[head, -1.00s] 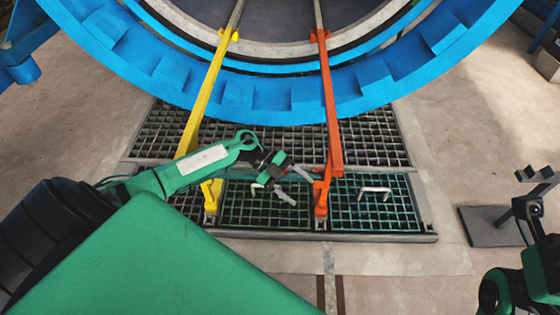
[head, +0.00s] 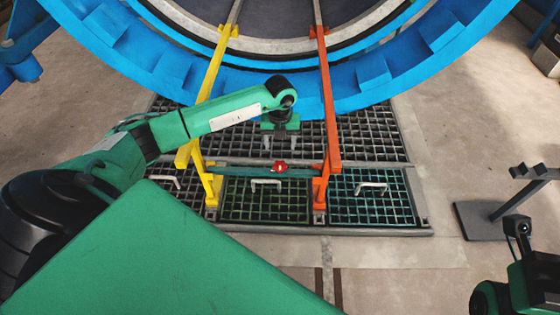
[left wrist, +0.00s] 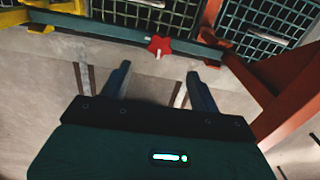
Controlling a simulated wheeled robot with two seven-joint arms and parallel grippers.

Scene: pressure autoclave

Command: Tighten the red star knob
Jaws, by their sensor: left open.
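The red star knob (head: 280,167) sits on a teal crossbar (head: 240,171) that runs between the yellow rail (head: 206,100) and the orange rail (head: 329,100). In the left wrist view the knob (left wrist: 158,46) shows beyond the fingertips, roughly centred between them. My left gripper (head: 281,147) is open and empty, with its fingers apart from the knob. In the left wrist view its two fingers (left wrist: 158,70) are spread wide. My right arm shows at the lower right edge, but its fingers cannot be made out.
The large blue ring of the autoclave (head: 240,90) stands just behind my left gripper. Floor grating panels with pale handles (head: 371,187) lie below the rails. A grey stand (head: 490,215) is at the right. Open concrete floor lies in front.

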